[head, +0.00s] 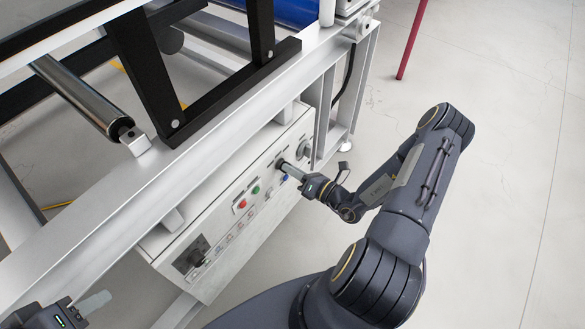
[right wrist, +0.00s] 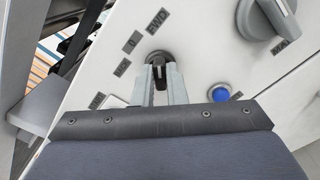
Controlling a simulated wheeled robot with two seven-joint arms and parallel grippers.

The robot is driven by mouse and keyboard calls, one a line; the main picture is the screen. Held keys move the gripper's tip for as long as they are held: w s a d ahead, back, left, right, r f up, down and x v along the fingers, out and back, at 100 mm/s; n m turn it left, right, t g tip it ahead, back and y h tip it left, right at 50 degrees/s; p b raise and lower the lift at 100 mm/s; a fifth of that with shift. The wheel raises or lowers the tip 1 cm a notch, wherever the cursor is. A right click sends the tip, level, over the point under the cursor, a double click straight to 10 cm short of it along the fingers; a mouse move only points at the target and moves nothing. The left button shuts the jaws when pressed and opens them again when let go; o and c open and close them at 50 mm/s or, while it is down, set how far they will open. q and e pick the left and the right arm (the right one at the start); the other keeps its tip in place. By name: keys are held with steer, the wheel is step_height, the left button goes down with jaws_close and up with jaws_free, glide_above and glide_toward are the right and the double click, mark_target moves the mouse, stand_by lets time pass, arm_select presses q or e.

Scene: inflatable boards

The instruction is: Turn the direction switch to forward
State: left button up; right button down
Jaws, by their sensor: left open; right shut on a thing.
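The direction switch is a small black knob (right wrist: 156,57) on the white control panel in the right wrist view, with a FWD label (right wrist: 157,20) above it and two more labels to its left. My right gripper (right wrist: 161,74) has its two grey fingers on either side of the knob's handle and is shut on it. The handle's exact pointing is partly hidden by the fingers. In the head view my right gripper (head: 288,167) reaches the panel's right part, and the knob is mostly hidden there. My left gripper (head: 92,303) is open and empty at the lower left, away from the panel.
The control box (head: 222,262) hangs under a white machine frame (head: 95,235). A blue button (right wrist: 219,92) and a large grey rotary knob (right wrist: 267,18) sit right of the switch. Green (head: 256,189) and red (head: 242,203) buttons lie to its left. Floor at right is open.

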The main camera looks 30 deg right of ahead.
stand_by(0.4)
steer(key=c, duration=1.5)
jaws_free()
steer(key=shift+o, duration=0.2)
steer(key=p+v, duration=0.1)
steer(key=v, duration=0.7)
